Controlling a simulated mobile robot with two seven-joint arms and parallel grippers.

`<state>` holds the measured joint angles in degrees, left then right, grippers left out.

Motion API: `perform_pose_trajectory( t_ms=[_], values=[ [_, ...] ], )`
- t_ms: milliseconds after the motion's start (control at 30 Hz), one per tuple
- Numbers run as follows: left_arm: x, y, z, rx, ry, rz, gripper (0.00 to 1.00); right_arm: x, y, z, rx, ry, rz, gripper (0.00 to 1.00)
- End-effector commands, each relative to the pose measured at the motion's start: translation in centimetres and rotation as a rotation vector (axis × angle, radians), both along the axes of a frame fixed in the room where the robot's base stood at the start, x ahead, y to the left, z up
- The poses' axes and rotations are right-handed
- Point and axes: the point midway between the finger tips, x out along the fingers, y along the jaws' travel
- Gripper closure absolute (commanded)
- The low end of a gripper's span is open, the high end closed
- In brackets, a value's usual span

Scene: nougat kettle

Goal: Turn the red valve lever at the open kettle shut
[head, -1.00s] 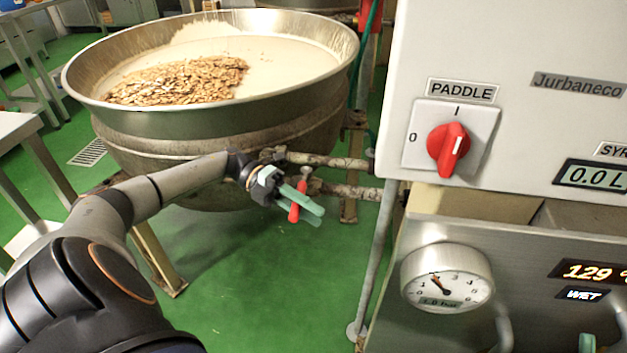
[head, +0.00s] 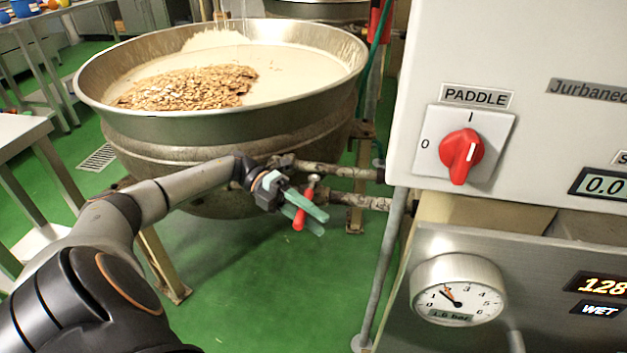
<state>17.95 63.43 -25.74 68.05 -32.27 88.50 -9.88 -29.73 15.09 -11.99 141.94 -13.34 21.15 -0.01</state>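The open kettle (head: 215,123) is a wide steel bowl with pale mass and a brown heap of nuts inside. Below its rim at the right, pipes run to the control cabinet. The red valve lever (head: 299,220) hangs below the pipe, slanting down and slightly left. My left gripper (head: 324,223) reaches in from the left, its green fingers on either side of the lever. The upper finger hides part of the lever. I cannot tell whether the fingers press on it. My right gripper is not in view.
The white control cabinet (head: 550,95) with a red paddle knob (head: 461,155) stands close at the right. Below it are a steel panel (head: 540,270) and a pressure gauge (head: 457,290). A kettle leg stands left of the lever. The green floor (head: 270,300) below is clear.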

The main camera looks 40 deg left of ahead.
Motion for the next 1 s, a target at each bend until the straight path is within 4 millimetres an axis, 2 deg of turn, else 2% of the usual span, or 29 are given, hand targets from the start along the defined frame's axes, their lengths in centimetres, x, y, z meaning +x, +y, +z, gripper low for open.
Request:
perform_pose_trajectory(
  t_ms=[267,433,533,800,1000],
  values=[
    [-0.1,0.5,0.0,0.000,0.001,-0.002,0.62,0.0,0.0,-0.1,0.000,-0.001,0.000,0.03],
    [-0.4,3.1,0.4,0.000,0.000,0.002,0.62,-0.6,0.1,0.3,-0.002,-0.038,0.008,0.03],
    [-0.7,5.3,0.9,-0.001,-0.002,0.003,0.62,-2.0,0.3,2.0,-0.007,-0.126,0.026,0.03],
    [-1.3,9.7,1.6,-0.001,-0.003,0.003,0.62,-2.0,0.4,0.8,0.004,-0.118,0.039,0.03],
    [-1.6,11.5,1.9,0.000,-0.001,0.001,0.62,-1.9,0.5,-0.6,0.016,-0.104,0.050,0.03]
  ],
)
